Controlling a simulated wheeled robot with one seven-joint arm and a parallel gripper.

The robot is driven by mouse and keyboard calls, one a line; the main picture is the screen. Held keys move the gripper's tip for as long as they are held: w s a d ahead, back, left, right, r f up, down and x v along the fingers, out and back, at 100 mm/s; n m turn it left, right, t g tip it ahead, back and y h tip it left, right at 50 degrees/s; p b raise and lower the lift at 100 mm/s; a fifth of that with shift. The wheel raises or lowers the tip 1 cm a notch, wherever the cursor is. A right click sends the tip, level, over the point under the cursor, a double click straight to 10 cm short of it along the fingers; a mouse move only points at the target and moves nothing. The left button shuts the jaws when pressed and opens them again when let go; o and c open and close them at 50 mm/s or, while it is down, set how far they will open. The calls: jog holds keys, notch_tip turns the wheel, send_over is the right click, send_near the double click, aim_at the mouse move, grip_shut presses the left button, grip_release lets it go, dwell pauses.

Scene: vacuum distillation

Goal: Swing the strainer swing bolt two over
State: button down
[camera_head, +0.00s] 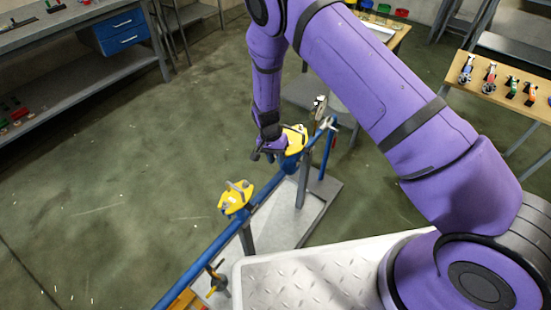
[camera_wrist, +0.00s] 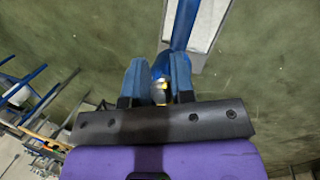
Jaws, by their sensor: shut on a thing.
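A blue pipe (camera_head: 215,250) carries two strainers with yellow covers. The near yellow cover (camera_head: 233,200) has a grey metal piece across its top and stands clear of my arm. The far yellow cover (camera_head: 295,137) is partly hidden behind my gripper (camera_head: 266,152). My gripper is at the left side of this far strainer, shut on a small part of it, which I take to be a swing bolt. In the wrist view my two fingers (camera_wrist: 158,78) have a small grey and yellow piece (camera_wrist: 160,84) between them. The bolt's shape and angle are mostly hidden.
A grey base plate (camera_head: 310,215) lies under the pipe. A gauge (camera_head: 319,104) and a valve handle (camera_head: 328,123) stand just beyond the far strainer. A table with tools (camera_head: 505,85) is at the right, a workbench (camera_head: 75,40) at the upper left. The floor left of the pipe is clear.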

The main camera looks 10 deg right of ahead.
jog(key=c, duration=1.2)
grip_release()
jog(key=shift+f, duration=0.1)
